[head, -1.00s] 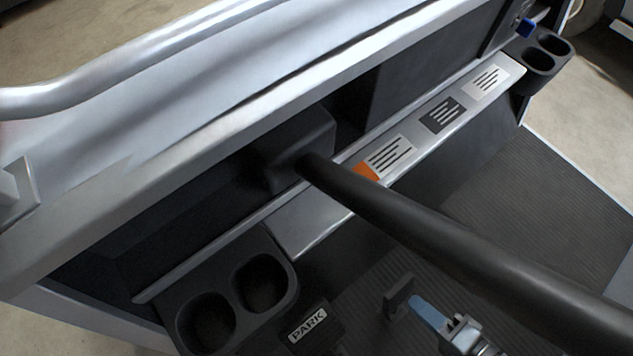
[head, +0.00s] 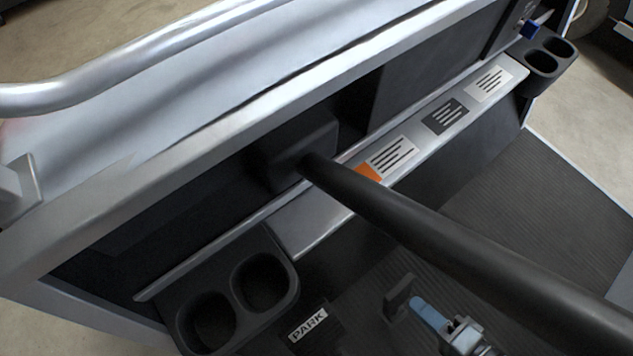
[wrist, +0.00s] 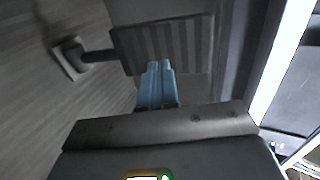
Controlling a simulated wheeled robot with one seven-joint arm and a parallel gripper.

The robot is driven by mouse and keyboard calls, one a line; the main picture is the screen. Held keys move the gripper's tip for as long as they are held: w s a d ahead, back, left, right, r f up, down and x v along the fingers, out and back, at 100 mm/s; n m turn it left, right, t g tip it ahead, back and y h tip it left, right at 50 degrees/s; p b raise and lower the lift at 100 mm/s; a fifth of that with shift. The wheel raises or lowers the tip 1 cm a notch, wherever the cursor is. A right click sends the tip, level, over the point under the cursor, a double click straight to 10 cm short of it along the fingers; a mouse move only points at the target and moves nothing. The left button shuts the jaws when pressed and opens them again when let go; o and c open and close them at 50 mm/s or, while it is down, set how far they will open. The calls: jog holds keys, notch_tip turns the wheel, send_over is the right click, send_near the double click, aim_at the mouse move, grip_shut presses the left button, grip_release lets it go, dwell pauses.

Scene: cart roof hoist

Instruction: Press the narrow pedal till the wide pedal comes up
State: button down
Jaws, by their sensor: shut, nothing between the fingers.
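The wide pedal, marked PARK (head: 308,324), is at the bottom of the head view, partly cut off by the frame edge. The narrow pedal (head: 398,297) is a small dark upright pad to its right. My gripper (head: 418,304) has blue fingers, shut and empty, just right of the narrow pedal. In the wrist view the shut fingers (wrist: 158,70) overlap the lower edge of a ribbed dark pad (wrist: 185,42), which looks like the narrow pedal, on a rod from a floor mount. I cannot tell whether the fingertips touch it.
A black steering column (head: 450,245) crosses above the footwell. Cup holders stand at lower left (head: 240,295) and upper right (head: 547,60). A dashboard shelf with labels (head: 445,115) runs between them. Ribbed floor (head: 540,210) lies open at right.

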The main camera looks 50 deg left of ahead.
aim_at(405, 294)
jog(key=shift+r+x, duration=0.2)
jog(key=shift+x, duration=0.75)
jog(key=shift+r+x, duration=0.15)
jog(key=shift+x, duration=0.8)
dwell(1.3)
jog(key=shift+a, duration=0.2)
jog(key=f+p+v, duration=0.1)
jog(key=p+v, duration=0.1)
jog(key=v, duration=0.5)
jog(key=shift+d, duration=0.25)
jog(key=shift+f, duration=0.25)
dwell(0.4)
